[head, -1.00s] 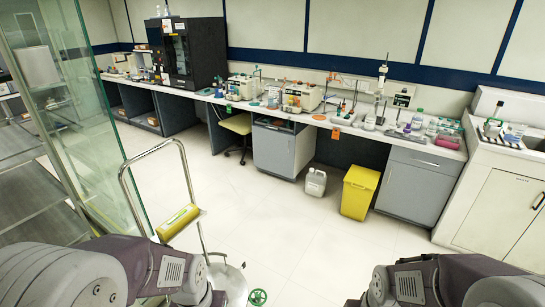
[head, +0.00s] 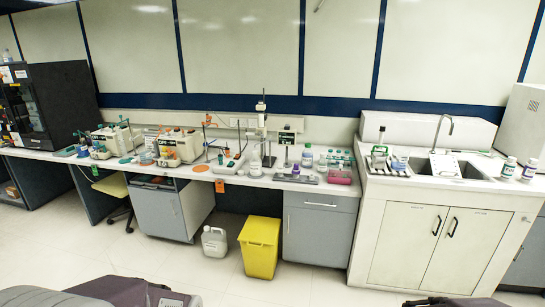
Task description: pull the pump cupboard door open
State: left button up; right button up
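A white cupboard under the sink has two shut doors, a left door (head: 404,245) and a right door (head: 468,250), with dark handles near their meeting edge. Small labels on them are too small to read. A grey cabinet (head: 322,232) left of it has a drawer above a shut front. Another grey cabinet (head: 158,212) stands further left under the bench. I cannot tell which one is the pump cupboard. Parts of my arms show along the bottom edge, but neither gripper is in view.
A yellow bin (head: 259,248) and a white jerrycan (head: 215,241) stand on the floor left of the right grey cabinet. A chair (head: 112,188) is under the bench at left. Bottles and instruments crowd the bench top. Some floor in front is clear.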

aim_at(158, 213)
jog(key=i+u, duration=0.35)
jog(key=i, duration=0.15)
jog(key=i+u, duration=0.3)
jog(key=i, duration=0.2)
jog(key=i+l+u, duration=0.2)
jog(key=i+u, duration=0.15)
jog(key=i+l+u, duration=0.35)
jog(key=i, duration=0.2)
jog(key=i+j+u, duration=0.15)
jog(key=i+u, duration=0.3)
jog(key=i, duration=0.2)
jog(key=i+u, duration=0.45)
jog(key=i, duration=0.2)
jog(key=i+z, duration=0.45)
jog(key=i, duration=0.3)
jog(key=i+j+z, duration=0.15)
jog(key=i+z, duration=0.25)
jog(key=i, duration=0.4)
